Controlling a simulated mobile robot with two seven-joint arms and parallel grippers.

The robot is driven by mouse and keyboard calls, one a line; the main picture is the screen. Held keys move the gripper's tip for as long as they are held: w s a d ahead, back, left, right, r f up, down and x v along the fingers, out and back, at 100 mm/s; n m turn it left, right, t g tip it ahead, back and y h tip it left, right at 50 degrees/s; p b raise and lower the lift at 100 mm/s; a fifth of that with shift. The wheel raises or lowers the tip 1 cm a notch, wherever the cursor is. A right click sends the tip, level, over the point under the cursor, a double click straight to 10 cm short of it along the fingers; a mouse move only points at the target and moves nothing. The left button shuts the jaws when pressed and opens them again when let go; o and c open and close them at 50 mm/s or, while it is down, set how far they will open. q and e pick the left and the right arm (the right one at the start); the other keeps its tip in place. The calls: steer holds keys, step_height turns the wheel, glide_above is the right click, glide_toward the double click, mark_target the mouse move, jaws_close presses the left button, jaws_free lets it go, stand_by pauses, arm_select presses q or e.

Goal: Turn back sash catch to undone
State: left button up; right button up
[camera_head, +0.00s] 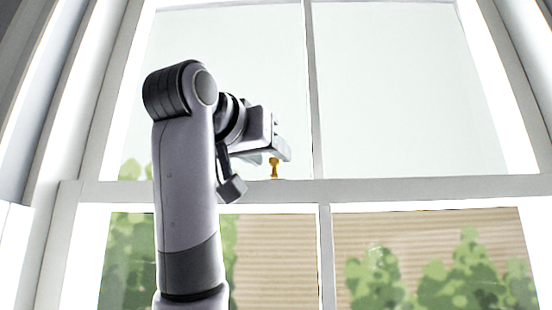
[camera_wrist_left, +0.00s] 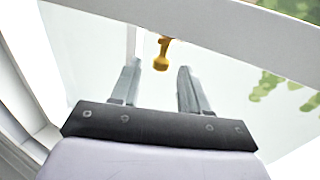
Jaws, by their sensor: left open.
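The sash catch is a small brass-yellow piece (camera_head: 274,168) on the meeting rail (camera_head: 400,189) of the white sash window, left of the central upright bar. It also shows in the left wrist view (camera_wrist_left: 162,54), with its rounded knob toward me. My left gripper (camera_head: 287,152) is just above and beside the catch in the head view. In the left wrist view the two fingers (camera_wrist_left: 160,75) are apart and empty, with the catch's knob near the gap between their tips. Whether a finger touches the catch I cannot tell. My right gripper is not in view.
The window's central upright bar (camera_head: 312,90) is close to the right of my left gripper. White side frames stand at both edges. Glass panes (camera_head: 400,90) lie behind, with green bushes (camera_head: 440,280) and a slatted tan surface beyond the lower ones.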

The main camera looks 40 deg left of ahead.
mark_target(278, 161)
arm_select(q)
steer(key=w, duration=0.1)
steer(key=w+p, duration=0.1)
steer(key=w, duration=0.2)
steer(key=shift+w+a, duration=0.35)
steer(key=shift+w, duration=0.05)
steer(key=shift+c, duration=0.3)
jaws_close()
